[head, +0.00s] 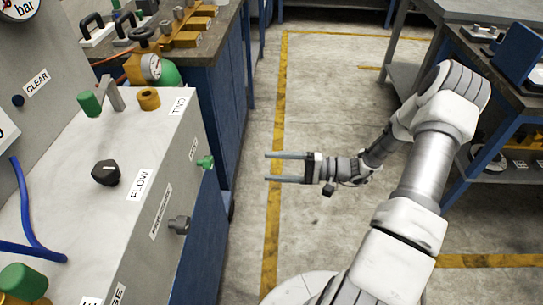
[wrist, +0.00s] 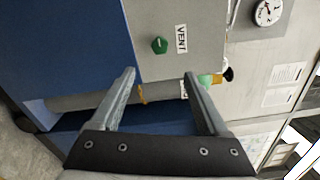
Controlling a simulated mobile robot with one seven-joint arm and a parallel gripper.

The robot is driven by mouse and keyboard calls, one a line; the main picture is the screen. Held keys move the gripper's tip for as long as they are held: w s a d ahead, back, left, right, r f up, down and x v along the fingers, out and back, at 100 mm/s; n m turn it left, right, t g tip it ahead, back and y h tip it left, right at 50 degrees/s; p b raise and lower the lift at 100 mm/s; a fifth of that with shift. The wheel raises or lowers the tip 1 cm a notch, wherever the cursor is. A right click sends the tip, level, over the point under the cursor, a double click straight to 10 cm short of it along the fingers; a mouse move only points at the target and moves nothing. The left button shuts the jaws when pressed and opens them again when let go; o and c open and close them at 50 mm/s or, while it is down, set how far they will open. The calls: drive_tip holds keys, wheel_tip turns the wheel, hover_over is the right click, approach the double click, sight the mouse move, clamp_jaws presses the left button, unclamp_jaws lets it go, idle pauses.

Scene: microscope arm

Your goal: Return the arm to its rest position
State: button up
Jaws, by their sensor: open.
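My gripper (head: 287,168) is open and empty in the head view, with its two long fingers pointing left over the floor aisle. It is apart from the console on the left. In the wrist view my gripper (wrist: 160,78) shows two spread grey fingers with nothing between them. My arm reaches up from the bottom of the head view, bends at the upper right and comes back left to the gripper.
A grey console (head: 150,130) with labelled knobs stands at left on a blue cabinet (head: 200,235). A green knob (wrist: 159,45) beside a VENT label shows in the wrist view. A workbench (head: 490,60) stands at right. The floor (head: 330,90) between is clear.

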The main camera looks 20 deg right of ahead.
drive_tip(key=s+a+r+n+h, duration=0.1)
drive_tip(key=s+r+n+h, duration=0.2)
drive_tip(key=s+r+h, duration=0.8)
drive_tip(key=s+a+r+n+h, duration=0.1)
drive_tip(key=s+r+n+h, duration=0.45)
drive_tip(key=r, duration=0.85)
wheel_tip(320, 180, up, 21)
drive_tip(key=s+m+p, duration=0.1)
drive_tip(key=s+p, duration=0.1)
drive_tip(key=p, duration=1.8)
drive_tip(key=shift+s+f+m+g, duration=0.15)
drive_tip(key=shift+s+m+g, duration=0.05)
drive_tip(key=shift+m+g, duration=0.15)
drive_tip(key=shift+w+f+h, duration=0.1)
drive_tip(key=shift+h, duration=0.15)
